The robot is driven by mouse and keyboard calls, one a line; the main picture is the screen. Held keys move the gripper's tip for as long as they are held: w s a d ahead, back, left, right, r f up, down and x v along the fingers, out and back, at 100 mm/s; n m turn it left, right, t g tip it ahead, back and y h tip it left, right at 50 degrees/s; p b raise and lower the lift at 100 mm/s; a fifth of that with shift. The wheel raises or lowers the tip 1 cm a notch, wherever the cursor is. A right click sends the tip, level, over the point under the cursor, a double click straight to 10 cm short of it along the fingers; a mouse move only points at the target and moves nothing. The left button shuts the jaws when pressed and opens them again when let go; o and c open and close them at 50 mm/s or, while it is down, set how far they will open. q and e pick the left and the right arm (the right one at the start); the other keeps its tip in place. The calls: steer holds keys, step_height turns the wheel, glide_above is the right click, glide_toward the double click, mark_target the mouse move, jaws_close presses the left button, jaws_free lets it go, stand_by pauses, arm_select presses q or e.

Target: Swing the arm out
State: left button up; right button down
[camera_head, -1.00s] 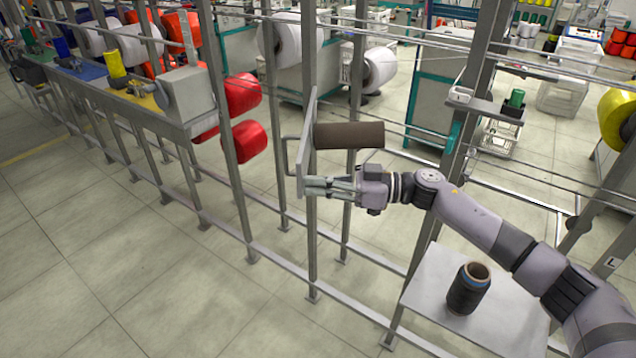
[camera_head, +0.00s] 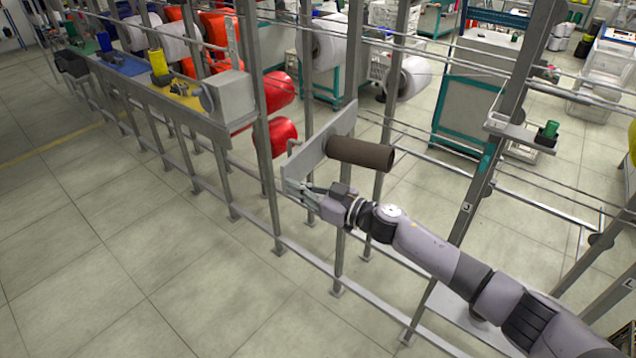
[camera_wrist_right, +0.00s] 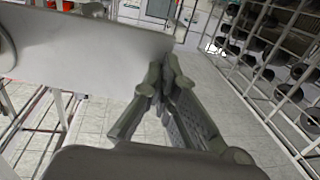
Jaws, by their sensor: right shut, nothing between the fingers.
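The swing arm is a flat grey plate (camera_head: 316,148) on the frame post, with a brown cylinder (camera_head: 362,154) sticking out to the right and a thin bar handle at its left edge. It stands out at an angle from the rail. My right gripper (camera_head: 294,190) is shut and empty just below the plate's left end; whether it touches the plate is unclear. In the right wrist view the closed fingers (camera_wrist_right: 166,78) are beside the pale plate (camera_wrist_right: 80,48). My left gripper is out of view.
Posts and long rails (camera_head: 275,150) run across the scene close to my right arm. A grey motor box (camera_head: 232,97) stands on the bench at left. Red bobbins (camera_head: 276,137) hang behind the frame. The floor at front left is clear.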

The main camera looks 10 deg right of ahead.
arm_select(q)
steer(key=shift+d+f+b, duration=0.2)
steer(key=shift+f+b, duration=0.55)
steer(key=shift+b, duration=0.2)
arm_select(e)
steer(key=w+a+m+t+h, duration=0.3)
steer(key=w+a+h, duration=0.1)
steer(key=w+a, duration=0.4)
steer(key=shift+w+a+t, duration=0.25)
steer(key=shift+a+t, duration=0.05)
steer(key=shift+a, duration=0.1)
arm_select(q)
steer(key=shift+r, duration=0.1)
arm_select(e)
steer(key=shift+d, duration=0.1)
